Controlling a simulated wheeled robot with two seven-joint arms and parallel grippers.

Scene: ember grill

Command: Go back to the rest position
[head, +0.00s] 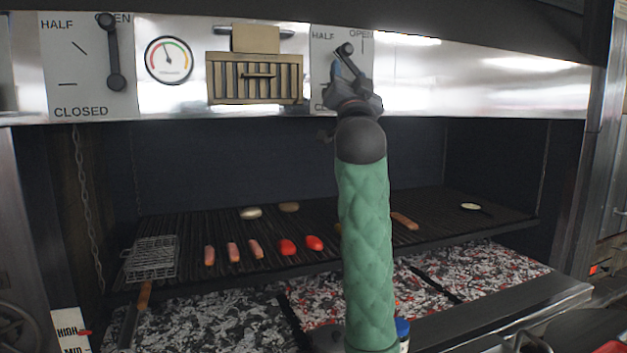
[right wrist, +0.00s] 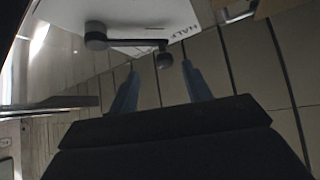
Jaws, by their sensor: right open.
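My right gripper (head: 340,66) is raised in front of the right lever panel (head: 325,45) above the grill. Its green arm comes up from the bottom of the head view. The right lever (head: 346,48) points up and left, its knob between the HALF and OPEN labels. My gripper hides the lower part of it. In the right wrist view, the two blue fingers of the gripper (right wrist: 160,72) are apart, with the lever knob (right wrist: 164,61) showing between or just beyond the tips. I cannot tell whether they touch. My left gripper is not in view.
The grill grate (head: 180,225) holds sausages (head: 233,252), red items (head: 287,247), round pieces (head: 251,213) and a wire basket (head: 151,258), above coals (head: 210,325). The left lever (head: 113,55) points up toward OPEN. A gauge (head: 169,60) and vent (head: 254,78) sit between the panels.

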